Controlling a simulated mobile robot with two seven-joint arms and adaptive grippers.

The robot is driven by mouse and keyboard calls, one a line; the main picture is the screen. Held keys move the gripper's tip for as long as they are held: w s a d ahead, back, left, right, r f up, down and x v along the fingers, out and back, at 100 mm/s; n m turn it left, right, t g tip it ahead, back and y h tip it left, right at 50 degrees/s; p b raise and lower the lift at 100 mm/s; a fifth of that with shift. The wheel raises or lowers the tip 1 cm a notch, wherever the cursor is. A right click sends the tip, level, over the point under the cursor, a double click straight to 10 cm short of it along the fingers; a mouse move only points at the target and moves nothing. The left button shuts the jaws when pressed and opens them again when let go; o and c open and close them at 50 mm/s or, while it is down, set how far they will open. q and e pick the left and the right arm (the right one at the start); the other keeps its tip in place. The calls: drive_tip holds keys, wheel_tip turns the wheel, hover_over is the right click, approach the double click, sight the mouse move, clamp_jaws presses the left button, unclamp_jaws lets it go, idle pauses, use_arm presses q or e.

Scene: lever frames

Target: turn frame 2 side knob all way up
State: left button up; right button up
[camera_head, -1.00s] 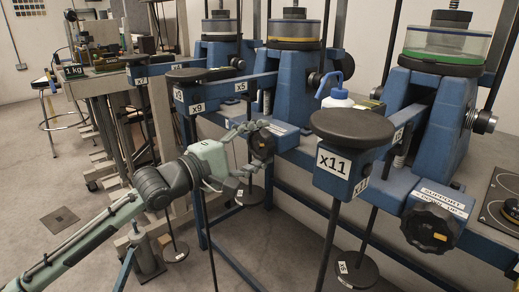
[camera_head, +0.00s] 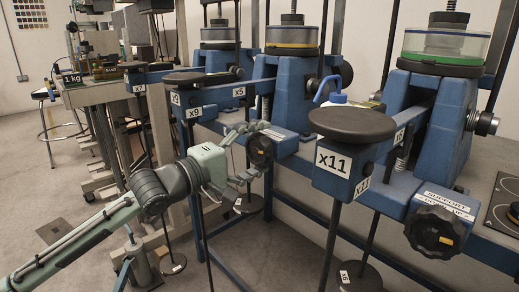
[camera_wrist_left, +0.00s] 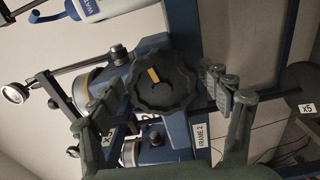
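The frame 2 side knob is a dark, scalloped round knob (camera_head: 261,151) on the front of the middle blue frame. In the left wrist view the knob (camera_wrist_left: 163,82) faces me, with a yellow mark at its upper left. My left gripper (camera_head: 246,152) is at the knob. In the wrist view the fingers of this gripper (camera_wrist_left: 165,95) stand open on either side of the knob, with a small gap visible on each side. Whether the fingertips overlap its rim in depth I cannot tell. My right gripper is not in view.
The lever end marked x11 (camera_head: 351,124) juts out right of the knob. Another black side knob (camera_head: 435,232) is on the right frame. A blue-capped white bottle (camera_head: 337,98) stands behind the x11 lever. The lever end marked x9 (camera_head: 197,76) is above my left arm.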

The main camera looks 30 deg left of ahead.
use_arm(q)
drive_tip(key=p+v, duration=0.2)
drive_tip(key=v, duration=0.3)
drive_tip(key=shift+s+p, duration=0.2)
drive_tip(key=shift+p, duration=0.1)
drive_tip(key=shift+s+a+f, duration=0.1)
drive_tip(key=shift+s+a, duration=0.1)
drive_tip(key=shift+s, duration=0.2)
